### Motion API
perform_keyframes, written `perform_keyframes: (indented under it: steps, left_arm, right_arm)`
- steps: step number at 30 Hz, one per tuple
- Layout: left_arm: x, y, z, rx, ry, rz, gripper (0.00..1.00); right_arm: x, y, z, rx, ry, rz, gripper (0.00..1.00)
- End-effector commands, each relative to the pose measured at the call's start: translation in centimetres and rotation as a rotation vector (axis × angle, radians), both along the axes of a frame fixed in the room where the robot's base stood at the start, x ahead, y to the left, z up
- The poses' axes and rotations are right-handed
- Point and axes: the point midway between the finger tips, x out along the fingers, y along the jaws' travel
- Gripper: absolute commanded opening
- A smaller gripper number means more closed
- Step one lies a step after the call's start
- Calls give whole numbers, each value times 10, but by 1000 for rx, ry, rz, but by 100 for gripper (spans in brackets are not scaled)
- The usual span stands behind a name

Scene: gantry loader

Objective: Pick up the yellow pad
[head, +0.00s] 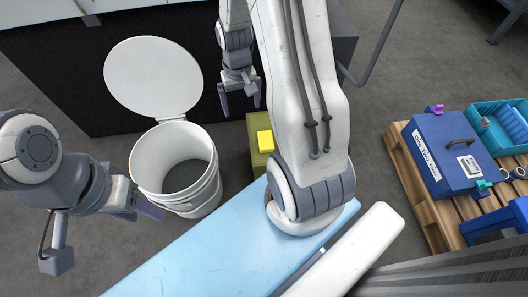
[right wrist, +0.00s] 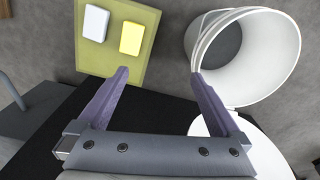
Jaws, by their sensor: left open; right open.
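The yellow pad (head: 265,143) lies on an olive-green tray (head: 256,122), partly hidden by a white arm in the head view. In the right wrist view the yellow pad (right wrist: 132,38) lies flat on the tray (right wrist: 112,62), to the right of a white pad (right wrist: 95,23). My right gripper (head: 240,105) is open and empty, behind and to the left of the tray in the head view. Its fingers (right wrist: 159,76) are apart, with the pad beyond the left fingertip in the wrist view. My left gripper (head: 148,212) is open and empty beside the white bucket.
A white bucket (head: 207,196) stands left of the tray, its round lid (head: 150,75) raised. A light blue surface (head: 205,250) lies in front. At right, a pallet (head: 437,222) holds a blue toolbox (head: 430,150) and a teal bin (head: 490,140). A black block (head: 60,80) stands behind.

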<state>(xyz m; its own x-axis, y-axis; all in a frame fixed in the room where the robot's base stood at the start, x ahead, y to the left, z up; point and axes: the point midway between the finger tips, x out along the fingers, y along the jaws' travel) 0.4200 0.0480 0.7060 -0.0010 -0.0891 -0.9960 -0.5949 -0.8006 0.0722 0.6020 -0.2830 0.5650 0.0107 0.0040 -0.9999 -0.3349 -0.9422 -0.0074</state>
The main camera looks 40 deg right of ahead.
Motion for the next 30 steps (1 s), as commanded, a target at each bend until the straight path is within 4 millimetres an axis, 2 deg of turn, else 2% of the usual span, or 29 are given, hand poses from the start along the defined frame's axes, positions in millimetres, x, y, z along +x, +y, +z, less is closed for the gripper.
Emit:
perform_keyframes:
  steps: [1, 3, 6, 12, 21, 26, 30]
  left_arm:
    - [0, 0, -33, 0, 0, 0, 50]
    - [0, 0, -48, 0, 0, 0, 50]
    - [0, 0, -62, 0, 0, 0, 50]
    - [0, 0, -73, -1, -1, 0, 50]
    - [0, 0, -95, -1, -1, 0, 50]
    - [0, 0, -99, -1, -1, 0, 50]
    - [0, 0, -113, -1, -1, 0, 50]
  right_arm:
    - [-3, -20, -45, 1, 7, -55, 100]
    - [-5, -39, -73, -1, 11, -109, 100]
    - [-10, -60, -100, -2, 11, -165, 100]
    - [-15, -77, -124, -3, 12, -209, 100]
    - [-15, -76, -166, -2, 13, -209, 100]
    - [-15, -76, -176, -2, 12, -208, 100]
    - [-15, -76, -193, -2, 13, -208, 100]
